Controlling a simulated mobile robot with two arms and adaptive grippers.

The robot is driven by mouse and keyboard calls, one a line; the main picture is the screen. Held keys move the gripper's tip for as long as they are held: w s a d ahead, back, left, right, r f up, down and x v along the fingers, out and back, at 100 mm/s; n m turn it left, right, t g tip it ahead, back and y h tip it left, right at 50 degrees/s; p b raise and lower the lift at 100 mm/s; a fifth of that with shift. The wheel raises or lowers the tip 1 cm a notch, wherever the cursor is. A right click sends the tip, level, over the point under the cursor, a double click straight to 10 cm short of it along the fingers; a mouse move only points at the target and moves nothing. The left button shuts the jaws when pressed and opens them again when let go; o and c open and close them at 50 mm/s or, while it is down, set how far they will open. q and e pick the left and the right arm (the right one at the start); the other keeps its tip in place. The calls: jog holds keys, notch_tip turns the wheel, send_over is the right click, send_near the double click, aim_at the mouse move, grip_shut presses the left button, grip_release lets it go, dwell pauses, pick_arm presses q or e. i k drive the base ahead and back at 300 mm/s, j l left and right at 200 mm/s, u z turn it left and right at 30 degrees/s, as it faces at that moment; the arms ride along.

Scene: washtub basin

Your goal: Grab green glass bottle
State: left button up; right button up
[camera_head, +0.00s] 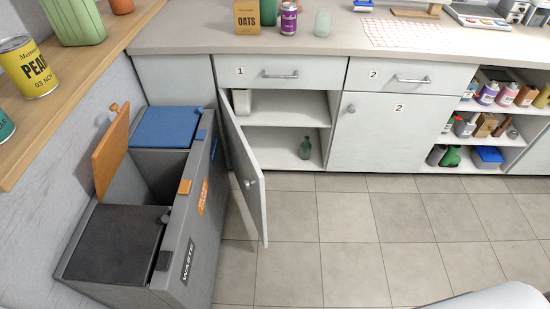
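A small green glass bottle (305,149) stands upright on the lower shelf of the open cabinet (331,112) under the counter, toward the right side of that shelf. The cabinet door (246,172), hinged on the left, is swung open toward me. Neither of my grippers is in view.
A grey waste bin (196,238) with an open orange lid (110,150) and a shut blue lid (166,126) stands left of the door. The counter (215,32) holds an oats box (247,17), a purple can (288,19) and a pale glass (322,23). The tiled floor (345,240) ahead is clear.

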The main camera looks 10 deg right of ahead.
aim_at(305, 148)
jog(key=i+l+u, duration=0.1)
jog(key=u, duration=0.45)
jog(key=i+l+u, duration=0.15)
jog(key=l, duration=0.4)
jog(key=i+l+u, duration=0.2)
jog(key=l, duration=0.35)
jog(key=l+u, duration=0.15)
jog(key=l, duration=0.4)
jog(key=i+l+u, duration=0.2)
jog(key=l, duration=0.4)
jog(key=k+j, duration=0.05)
jog(key=k, duration=0.05)
